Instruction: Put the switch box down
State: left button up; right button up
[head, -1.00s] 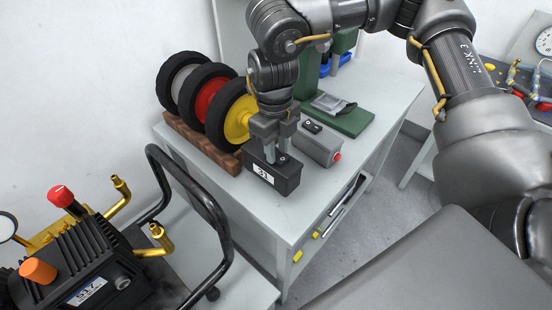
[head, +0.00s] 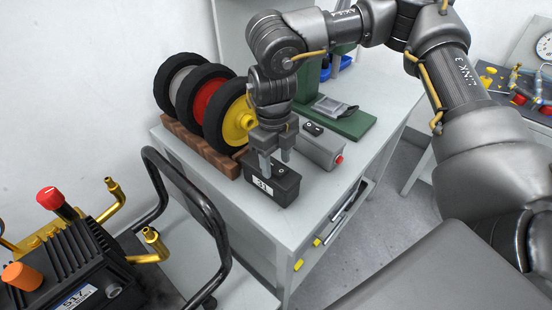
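A black box (head: 280,190) with a white label reading "31" and a small round mark on its lid stands upright on the light grey workbench (head: 225,195), near its front edge. I take it as the switch box. Contact with the lid cannot be made out. My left gripper is not in view.
A grey box (head: 322,150) with a black switch and red button stands just right of the black box. Wheels in a brown wooden rack (head: 200,145) stand behind left. A green base (head: 350,125) lies at the back. A black cart handle (head: 205,205) rises front left.

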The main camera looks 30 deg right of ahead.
notch_tip(320, 180, up, 12)
jog(key=shift+w+r, duration=0.2)
jog(key=shift+w, duration=0.2)
dwell(0.6)
